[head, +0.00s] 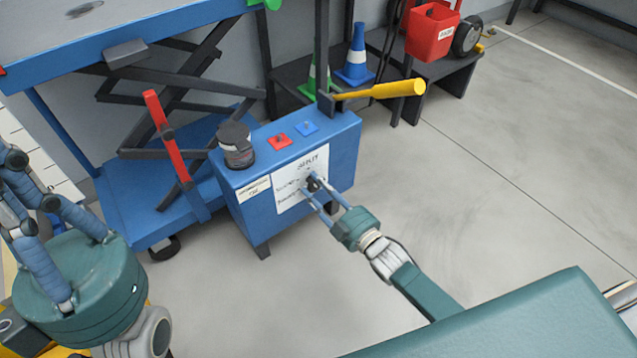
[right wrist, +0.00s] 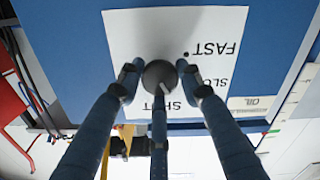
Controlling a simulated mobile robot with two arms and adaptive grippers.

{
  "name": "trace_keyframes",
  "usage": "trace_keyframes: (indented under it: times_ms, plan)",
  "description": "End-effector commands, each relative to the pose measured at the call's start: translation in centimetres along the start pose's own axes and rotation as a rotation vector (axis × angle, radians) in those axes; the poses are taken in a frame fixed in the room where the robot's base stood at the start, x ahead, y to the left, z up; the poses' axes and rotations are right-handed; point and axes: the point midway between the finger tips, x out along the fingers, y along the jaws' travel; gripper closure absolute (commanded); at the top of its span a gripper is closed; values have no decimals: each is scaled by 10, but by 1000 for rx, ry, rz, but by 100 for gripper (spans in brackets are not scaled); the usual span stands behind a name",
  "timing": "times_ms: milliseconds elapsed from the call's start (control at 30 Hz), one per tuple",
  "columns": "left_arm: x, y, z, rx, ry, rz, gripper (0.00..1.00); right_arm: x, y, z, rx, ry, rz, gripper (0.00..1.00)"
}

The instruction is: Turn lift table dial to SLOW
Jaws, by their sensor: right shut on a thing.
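The dial is a dark round knob (head: 313,184) on a white label sheet (head: 290,196) on the front of the blue control box (head: 252,215). My right gripper (head: 309,190) is shut on the dial. In the right wrist view the dial (right wrist: 160,74) sits between the fingertips of my gripper (right wrist: 160,88). The label appears upside down there, with FAST and a partly hidden SLOW readable. A small black dot shows beside FAST. I cannot tell which word the dial points to. My left gripper (head: 18,190) is at the left edge, away from the box; its opening is unclear.
A dark can (head: 236,146), a red square (head: 279,141) and a blue square (head: 307,128) are on the box top. A yellow-handled lever (head: 385,90) sticks out right. The blue lift table (head: 130,30) stands behind left. Floor at right is clear.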

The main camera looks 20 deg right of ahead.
Motion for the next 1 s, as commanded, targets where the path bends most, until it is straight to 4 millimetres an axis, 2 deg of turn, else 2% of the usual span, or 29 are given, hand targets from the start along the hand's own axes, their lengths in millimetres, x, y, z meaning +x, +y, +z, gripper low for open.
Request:
trace_keyframes:
  times_ms: [33, 500, 1000]
  plan:
    - [2, 0, 0, -1, -9, -3, 100, 2, 0, -9, -41, 15, 2, 90]
    - [-4, -1, -2, -6, -43, -18, 100, 2, -4, -8, -425, 18, 2, 91]
    - [-2, 0, -2, -7, -43, -18, 100, 2, -7, -8, -579, 19, 0, 91]
